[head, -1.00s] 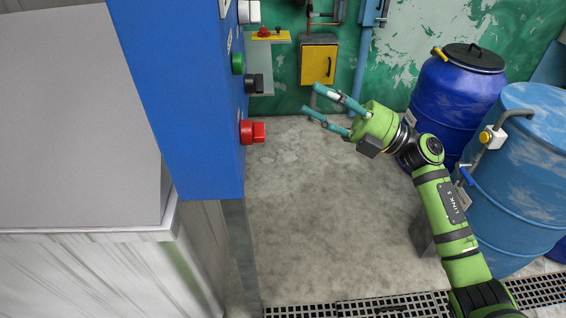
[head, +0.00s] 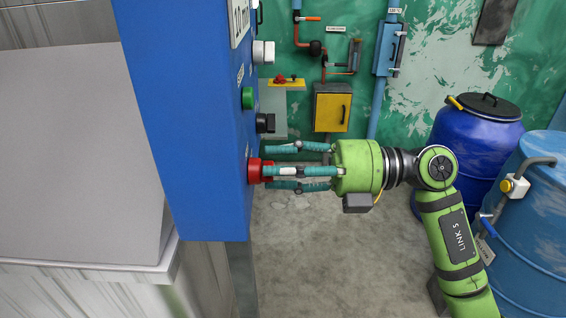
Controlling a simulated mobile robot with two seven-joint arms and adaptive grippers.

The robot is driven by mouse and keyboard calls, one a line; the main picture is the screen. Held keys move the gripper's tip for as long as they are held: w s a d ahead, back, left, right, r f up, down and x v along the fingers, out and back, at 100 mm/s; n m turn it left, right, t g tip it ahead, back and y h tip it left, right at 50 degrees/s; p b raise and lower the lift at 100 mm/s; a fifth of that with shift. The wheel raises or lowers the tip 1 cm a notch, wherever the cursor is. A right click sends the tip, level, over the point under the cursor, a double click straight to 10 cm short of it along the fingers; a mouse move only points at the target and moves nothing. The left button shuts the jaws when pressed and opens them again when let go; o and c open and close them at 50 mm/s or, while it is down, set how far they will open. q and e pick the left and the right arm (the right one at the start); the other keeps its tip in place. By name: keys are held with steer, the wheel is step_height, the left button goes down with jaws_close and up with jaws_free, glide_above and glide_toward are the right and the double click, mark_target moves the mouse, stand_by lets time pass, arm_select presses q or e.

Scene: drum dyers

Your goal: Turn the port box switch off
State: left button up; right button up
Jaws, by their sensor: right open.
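A blue control box (head: 185,120) stands at the left of the head view. Its right side carries a red knob (head: 253,170) at the bottom, with a black knob (head: 266,123), a green button (head: 248,98) and a white knob (head: 264,52) above. No label naming the port box switch is readable. My right gripper (head: 267,168) is open, its fingers pointing left with their tips at the red knob and partly covering it. Whether they touch it, I cannot tell. My left gripper is not in view.
A grey-topped surface (head: 75,150) lies left of the box. A yellow wall box (head: 333,108), pipes and a blue wall unit (head: 390,48) are behind. Blue drums (head: 478,140) stand at the right. The concrete floor (head: 320,250) below the gripper is clear.

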jaws_close()
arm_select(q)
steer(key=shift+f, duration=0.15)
arm_select(e)
steer(key=shift+f, duration=0.1)
